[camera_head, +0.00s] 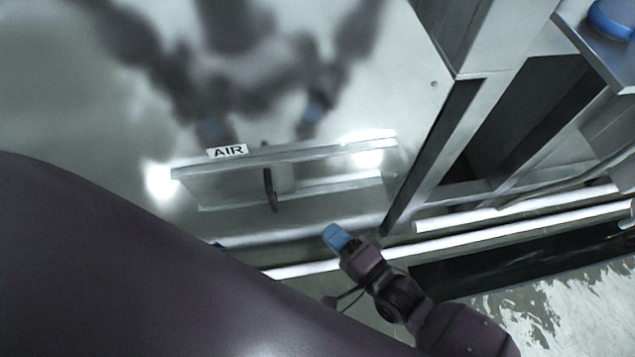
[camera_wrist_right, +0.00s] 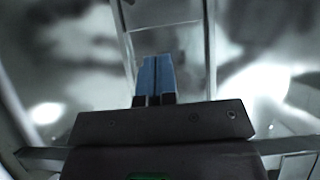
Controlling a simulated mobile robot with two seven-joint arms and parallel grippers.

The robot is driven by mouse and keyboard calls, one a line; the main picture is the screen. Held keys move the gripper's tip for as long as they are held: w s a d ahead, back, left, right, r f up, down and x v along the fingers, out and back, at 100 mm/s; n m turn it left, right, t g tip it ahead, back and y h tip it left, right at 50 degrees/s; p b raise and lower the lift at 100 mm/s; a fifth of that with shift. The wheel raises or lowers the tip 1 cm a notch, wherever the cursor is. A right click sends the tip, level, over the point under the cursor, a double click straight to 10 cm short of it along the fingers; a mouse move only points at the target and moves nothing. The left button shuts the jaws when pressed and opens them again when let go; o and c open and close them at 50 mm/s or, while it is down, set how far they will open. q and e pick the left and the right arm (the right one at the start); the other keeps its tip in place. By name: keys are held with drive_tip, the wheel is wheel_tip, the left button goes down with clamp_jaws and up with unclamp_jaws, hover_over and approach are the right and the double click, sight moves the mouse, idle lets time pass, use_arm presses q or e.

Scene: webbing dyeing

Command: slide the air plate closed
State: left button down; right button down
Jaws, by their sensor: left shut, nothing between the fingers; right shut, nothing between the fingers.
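The air plate (camera_head: 235,188) sits between two metal rails under a white AIR label (camera_head: 228,151) on the steel wall in the head view. A dark upright handle (camera_head: 270,190) stands near the middle of the rails. How far the plate is open I cannot tell. My right gripper (camera_head: 337,238) is shut and empty, below and right of the handle and apart from it. In the right wrist view its blue fingers (camera_wrist_right: 157,78) are together before a metal-framed panel (camera_wrist_right: 165,40). Only a small bluish tip of my left gripper (camera_head: 218,246) shows beyond my large dark arm.
Bright horizontal bars (camera_head: 520,228) run below the plate and to the right. A steel post and dark opening (camera_head: 510,125) stand right of the rails. A blue round object (camera_head: 612,20) rests at the top right. Glare and reflections of me cover the wall.

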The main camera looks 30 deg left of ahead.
use_arm(q)
drive_tip(key=shift+s+f, duration=0.2)
drive_tip(key=shift+s, duration=0.1)
use_arm(e)
drive_tip(key=shift+v, duration=0.95)
use_arm(q)
drive_tip(key=shift+w+r, duration=0.1)
drive_tip(key=shift+w, duration=0.15)
